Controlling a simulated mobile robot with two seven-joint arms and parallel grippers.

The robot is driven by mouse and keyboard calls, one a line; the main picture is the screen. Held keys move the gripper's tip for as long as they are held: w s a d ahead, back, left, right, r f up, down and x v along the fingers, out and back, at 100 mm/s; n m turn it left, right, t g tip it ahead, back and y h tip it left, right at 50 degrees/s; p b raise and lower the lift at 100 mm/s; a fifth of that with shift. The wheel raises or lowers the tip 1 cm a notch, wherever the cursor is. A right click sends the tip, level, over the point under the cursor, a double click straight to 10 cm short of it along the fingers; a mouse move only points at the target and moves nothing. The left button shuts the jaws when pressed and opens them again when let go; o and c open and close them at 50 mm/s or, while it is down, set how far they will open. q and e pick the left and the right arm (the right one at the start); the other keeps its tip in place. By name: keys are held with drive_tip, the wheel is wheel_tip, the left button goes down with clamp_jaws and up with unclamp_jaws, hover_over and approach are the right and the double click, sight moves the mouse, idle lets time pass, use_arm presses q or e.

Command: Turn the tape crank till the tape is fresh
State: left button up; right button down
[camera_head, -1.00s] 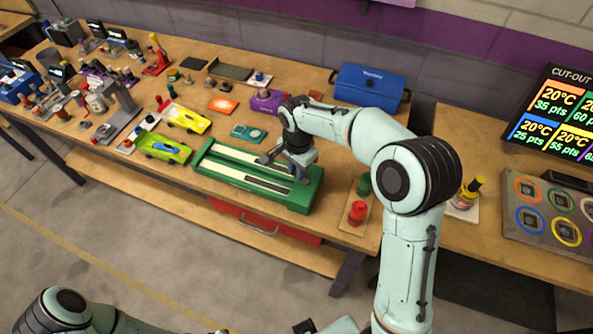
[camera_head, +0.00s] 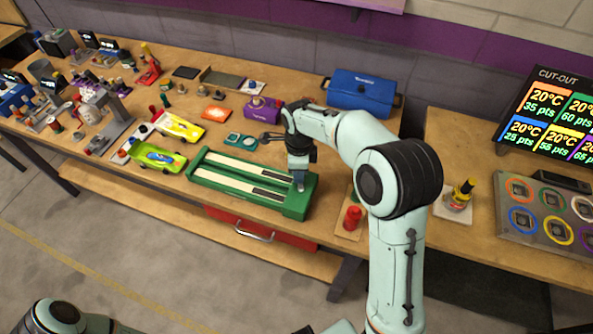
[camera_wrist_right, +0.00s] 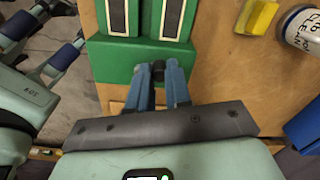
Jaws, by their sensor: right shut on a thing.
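A long green box (camera_head: 211,180) lies near the table's front edge, with two pale strips (camera_head: 232,169) along its top. Each strip has a dark stretch toward the box's right end. My right gripper (camera_head: 299,184) points down at that right end. In the right wrist view its blue fingers (camera_wrist_right: 158,76) are shut on a small dark crank knob (camera_wrist_right: 158,66) beside the green end block (camera_wrist_right: 112,60). The rest of the crank is hidden by the fingers. My left arm shows at the lower left of the head view, but its gripper is out of sight.
A red cylinder (camera_head: 352,217) stands close to the right of the green box. Yellow (camera_head: 180,128) and green (camera_head: 158,157) toy cars sit to its left. A purple block (camera_head: 262,109) and a blue toolbox (camera_head: 362,93) are behind. A red drawer (camera_head: 262,231) hangs below.

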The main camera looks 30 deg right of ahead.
use_arm(q)
drive_tip(key=shift+w+r, duration=0.15)
drive_tip(key=shift+r, duration=0.05)
use_arm(e)
drive_tip(key=shift+s+d+m, duration=0.1)
drive_tip(key=shift+d+m, duration=0.15)
drive_tip(key=shift+m, duration=0.75)
drive_tip(key=c, duration=1.1)
unclamp_jaws()
drive_tip(key=shift+o, duration=0.2)
drive_tip(key=shift+r, duration=0.1)
use_arm(q)
drive_tip(key=shift+w+r+p, duration=0.9)
drive_tip(key=shift+r+p, duration=0.05)
drive_tip(key=shift+r, duration=0.15)
use_arm(e)
wheel_tip(320, 180, up, 13)
drive_tip(key=shift+r, duration=0.15)
